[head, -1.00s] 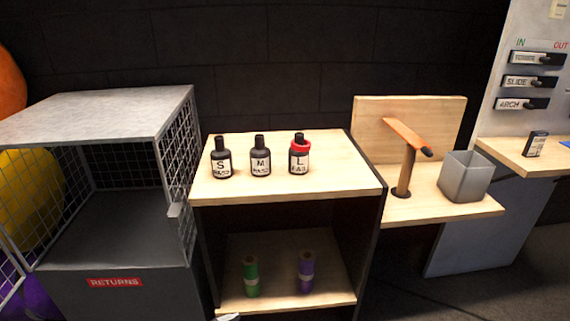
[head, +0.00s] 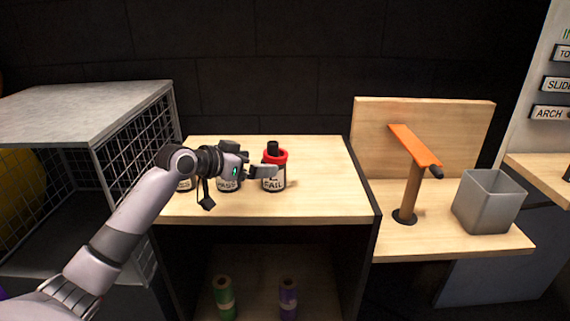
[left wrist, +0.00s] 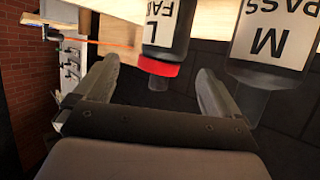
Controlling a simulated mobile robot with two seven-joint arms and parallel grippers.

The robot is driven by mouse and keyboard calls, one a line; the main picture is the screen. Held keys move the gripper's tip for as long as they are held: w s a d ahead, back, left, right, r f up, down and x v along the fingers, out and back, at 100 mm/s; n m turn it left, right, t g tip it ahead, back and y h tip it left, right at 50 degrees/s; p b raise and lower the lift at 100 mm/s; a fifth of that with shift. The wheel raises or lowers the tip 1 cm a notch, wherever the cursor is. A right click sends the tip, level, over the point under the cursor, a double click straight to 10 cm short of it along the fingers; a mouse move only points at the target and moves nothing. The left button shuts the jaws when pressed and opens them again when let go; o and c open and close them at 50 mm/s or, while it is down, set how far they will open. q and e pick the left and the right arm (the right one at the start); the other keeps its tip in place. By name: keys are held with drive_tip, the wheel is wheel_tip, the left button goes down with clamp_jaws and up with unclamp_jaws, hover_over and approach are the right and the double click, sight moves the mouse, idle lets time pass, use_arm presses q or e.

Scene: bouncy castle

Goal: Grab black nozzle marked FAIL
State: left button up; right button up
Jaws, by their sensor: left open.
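The black nozzle marked FAIL (head: 274,169) stands upright on the wooden table top, with a red ring around its neck and a white label. In the left wrist view the same nozzle (left wrist: 160,50) carries an L and its neck end lies between my fingers. My left gripper (head: 262,173) is open at the nozzle, with fingers (left wrist: 150,92) on either side of its neck end; I cannot tell whether they touch it. A PASS nozzle (head: 228,180) is partly hidden behind my gripper. It shows as M in the left wrist view (left wrist: 275,40), just outside one finger. My right gripper is not in view.
Another nozzle (head: 184,184) is mostly hidden behind my left arm. A wire cage (head: 125,150) stands at the left. An orange-handled post (head: 412,190) and a grey bin (head: 488,205) stand at the right. The table top (head: 325,190) right of the FAIL nozzle is clear.

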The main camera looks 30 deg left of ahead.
sight(265, 160)
use_arm(q)
drive_tip(key=shift+w+a+r, duration=0.1)
drive_tip(key=shift+w+r, duration=0.15)
drive_tip(key=shift+w, duration=0.45)
drive_tip(key=shift+f+x, duration=0.15)
drive_tip(key=shift+x, duration=1.5)
drive_tip(key=shift+f+x, duration=0.15)
drive_tip(key=shift+x, duration=1.5)
drive_tip(key=shift+s, duration=0.1)
drive_tip(key=shift+a, duration=0.1)
drive_tip(key=c, duration=1.2)
drive_tip(key=shift+r, duration=0.1)
